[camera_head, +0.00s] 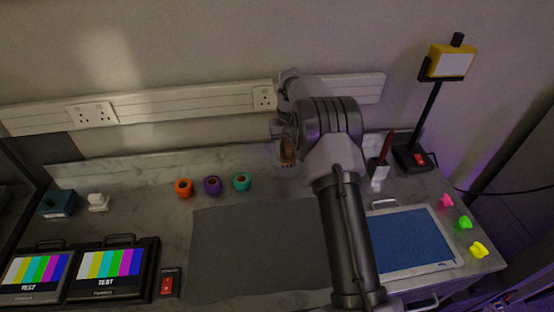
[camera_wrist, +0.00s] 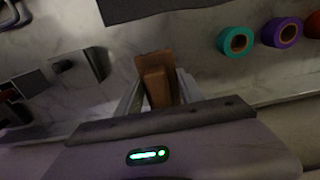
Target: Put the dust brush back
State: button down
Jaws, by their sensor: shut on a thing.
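My gripper (camera_wrist: 157,95) is shut on a brown, wooden-looking piece (camera_wrist: 157,75), which I take to be the dust brush. In the head view the brush (camera_head: 288,152) hangs below my gripper, above the back of the worktop and close to the wall. My wrist partly hides it. To the right, a small holder (camera_head: 378,172) with a white front stands on the worktop, with a dark red upright piece (camera_head: 385,147) at it. The wrist view shows a box-like grey holder (camera_wrist: 80,70) on the left; its inside is unclear.
Orange (camera_head: 183,188), purple (camera_head: 213,185) and teal (camera_head: 242,182) tape rolls stand left of my gripper. A dark grey mat (camera_head: 255,250) lies in front. A yellow device on a black stand (camera_head: 413,157) rises at the back right. A blue-topped panel (camera_head: 410,240) lies at the right.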

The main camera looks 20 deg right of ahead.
aim_at(287, 179)
jog(key=shift+w+f, duration=0.15)
jog(key=shift+f, duration=0.2)
jog(key=f+b, duration=0.1)
jog(key=f, duration=0.2)
jog(key=f+b, duration=0.1)
jog(key=f, duration=0.2)
jog(key=f+b, duration=0.1)
jog(key=f, duration=0.2)
jog(key=shift+s+f, duration=0.1)
jog(key=shift+s, duration=0.25)
jog(key=c, duration=0.7)
grip_release()
